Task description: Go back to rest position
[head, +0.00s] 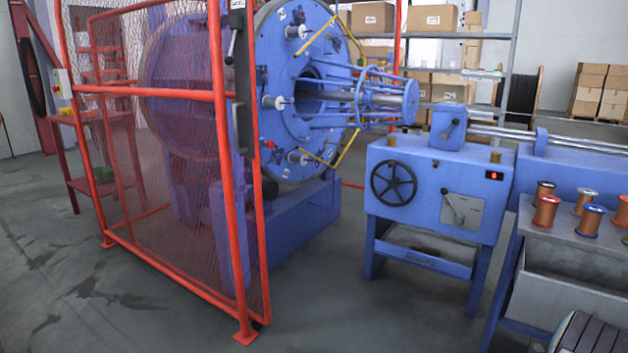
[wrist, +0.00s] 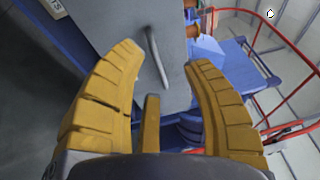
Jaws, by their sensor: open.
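Nothing is between the fingertips. Beyond them is a grey panel (wrist: 118,22) with a thin bar-like handle (wrist: 157,56); I cannot tell whether a finger touches the panel. The head view does not show my gripper. It shows the blue strander (head: 275,90) with its large round disc, behind a red mesh guard (head: 170,150).
A blue machine stand (head: 435,190) with a black handwheel (head: 394,183) is right of centre. A grey bench (head: 575,225) at the right holds several spools. Shelves with cardboard boxes (head: 372,17) stand behind. The grey floor (head: 330,300) in front is clear.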

